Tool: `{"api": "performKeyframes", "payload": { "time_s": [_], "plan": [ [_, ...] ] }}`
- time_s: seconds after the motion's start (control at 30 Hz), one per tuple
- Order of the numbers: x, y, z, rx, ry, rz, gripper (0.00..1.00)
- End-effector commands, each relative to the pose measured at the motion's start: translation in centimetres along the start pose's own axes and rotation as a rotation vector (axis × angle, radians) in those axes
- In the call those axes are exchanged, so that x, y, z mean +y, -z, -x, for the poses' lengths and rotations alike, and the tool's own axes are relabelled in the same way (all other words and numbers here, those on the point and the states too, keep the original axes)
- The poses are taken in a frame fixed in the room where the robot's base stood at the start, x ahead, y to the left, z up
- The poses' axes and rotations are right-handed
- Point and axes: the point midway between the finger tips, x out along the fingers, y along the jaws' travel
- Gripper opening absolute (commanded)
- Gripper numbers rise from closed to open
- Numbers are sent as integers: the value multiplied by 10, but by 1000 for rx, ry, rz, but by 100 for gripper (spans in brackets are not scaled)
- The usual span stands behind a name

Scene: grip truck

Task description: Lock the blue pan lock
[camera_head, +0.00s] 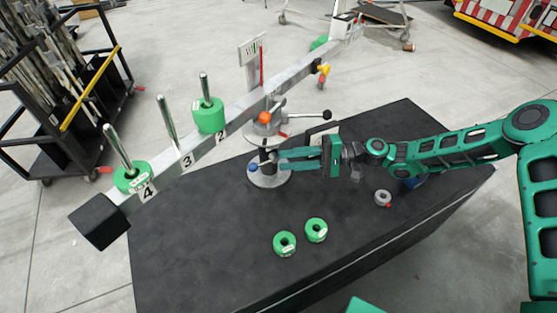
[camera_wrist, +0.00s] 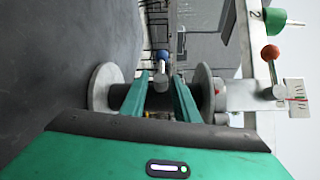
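The blue pan lock is a small blue knob (camera_head: 253,168) at the left side of a round grey base (camera_head: 272,180) on the black box top. In the wrist view the blue knob (camera_wrist: 163,54) appears just past my fingertips, in line with the gap between them, with a grey part between the fingers. My gripper (camera_head: 283,160) reaches in from the right at the grey base's post. Its two green fingers (camera_wrist: 162,78) are apart in the wrist view. Whether they touch the lock's lever cannot be told.
A long grey beam (camera_head: 240,110) with numbered posts and green weights (camera_head: 209,116) runs diagonally behind. An orange knob (camera_head: 264,118) and black-knobbed lever (camera_head: 326,115) sit near it.

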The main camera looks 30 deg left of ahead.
Motion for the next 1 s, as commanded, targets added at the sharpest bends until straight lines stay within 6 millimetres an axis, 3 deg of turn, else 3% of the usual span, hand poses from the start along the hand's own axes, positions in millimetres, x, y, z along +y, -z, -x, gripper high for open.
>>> {"api": "performKeyframes", "payload": {
  "time_s": [0.2,0.4,1.0],
  "plan": [
    [0,2,40,4,0,0,28],
    [1,2,58,3,-1,0,28],
    [1,2,61,2,-4,0,28]
  ]
}}
